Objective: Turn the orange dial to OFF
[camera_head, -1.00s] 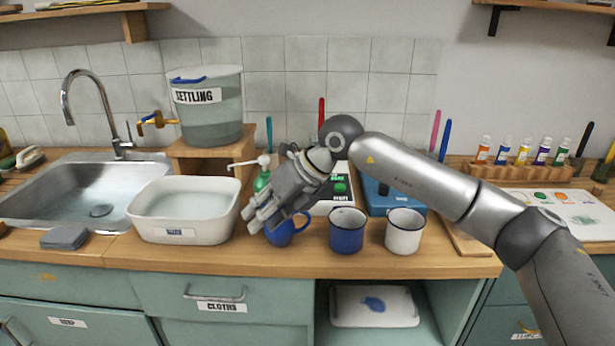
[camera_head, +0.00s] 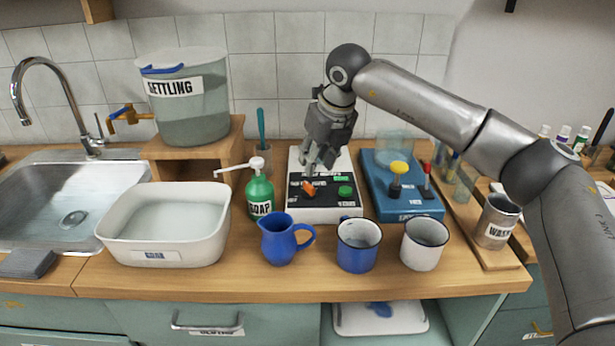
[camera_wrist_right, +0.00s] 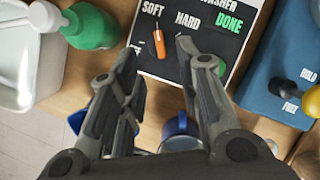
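The orange dial (camera_head: 308,188) sits on the dark face of a white control box (camera_head: 322,213) at the back of the counter. In the right wrist view the orange dial (camera_wrist_right: 159,44) lies just beyond and between my fingertips, and the lettering SOFT, HARD and DONE shows near it. No OFF label can be read. My right gripper (camera_head: 318,168) points down over the box, just above the dial. In the right wrist view its fingers (camera_wrist_right: 158,55) are spread apart with nothing between them. I cannot tell whether a fingertip touches the dial. My left gripper is not in view.
A green soap bottle (camera_head: 260,193) stands left of the box. A blue box (camera_head: 405,207) with yellow and red levers stands right. A blue jug (camera_head: 280,243), blue mug (camera_head: 357,255) and white mug (camera_head: 424,252) stand in front. A white basin (camera_head: 150,240) is left.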

